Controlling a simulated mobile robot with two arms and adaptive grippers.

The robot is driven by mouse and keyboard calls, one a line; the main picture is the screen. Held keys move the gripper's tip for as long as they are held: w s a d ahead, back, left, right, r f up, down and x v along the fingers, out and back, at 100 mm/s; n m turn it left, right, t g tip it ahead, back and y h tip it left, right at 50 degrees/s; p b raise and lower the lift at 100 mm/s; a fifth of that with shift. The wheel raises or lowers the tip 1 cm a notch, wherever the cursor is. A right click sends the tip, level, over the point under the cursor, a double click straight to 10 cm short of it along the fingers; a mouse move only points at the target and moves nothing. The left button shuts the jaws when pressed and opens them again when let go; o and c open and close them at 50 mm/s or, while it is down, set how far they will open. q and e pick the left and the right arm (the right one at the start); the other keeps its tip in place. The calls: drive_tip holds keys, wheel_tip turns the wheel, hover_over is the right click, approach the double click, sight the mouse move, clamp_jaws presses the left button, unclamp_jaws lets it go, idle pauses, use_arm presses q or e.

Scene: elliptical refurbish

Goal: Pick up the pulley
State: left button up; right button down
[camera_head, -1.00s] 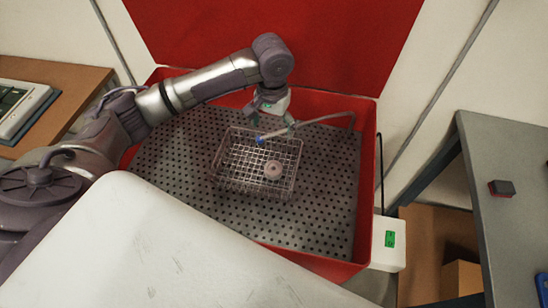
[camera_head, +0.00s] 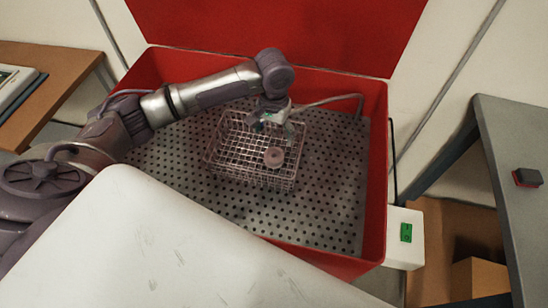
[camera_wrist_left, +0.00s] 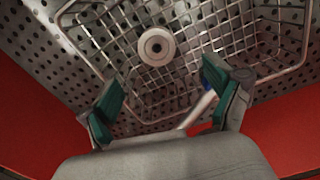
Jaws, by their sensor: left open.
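The pulley (camera_head: 274,157) is a small pale pinkish-grey ring with a central hole. It lies inside the wire basket (camera_head: 222,176), near the basket's right side. In the left wrist view the pulley (camera_wrist_left: 157,47) sits on the basket's mesh, ahead of the fingertips. My left gripper (camera_head: 272,124) is over the far part of the basket, just behind the pulley and apart from it. In the left wrist view its two green-padded fingers (camera_wrist_left: 160,92) are spread wide with nothing between them. My right gripper is not in view.
The basket stands on a perforated metal floor (camera_head: 325,200) inside a red-walled tub (camera_head: 375,165). A grey hose (camera_head: 335,100) reaches in from the right near my gripper. A grey table (camera_head: 515,140) with a small red-and-black block stands at right.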

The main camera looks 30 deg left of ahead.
sight(274, 154)
use_arm(q)
wheel_tip(274, 154, down, 4)
drive_tip(key=shift+s+d+f+p, duration=0.1)
drive_tip(key=shift+f+p, duration=0.05)
drive_tip(key=shift+f, duration=1.25)
drive_tip(key=shift+s+d+f+p, duration=0.1)
drive_tip(key=shift+f+p, duration=0.05)
drive_tip(key=shift+f, duration=1.25)
drive_tip(key=c, duration=1.3)
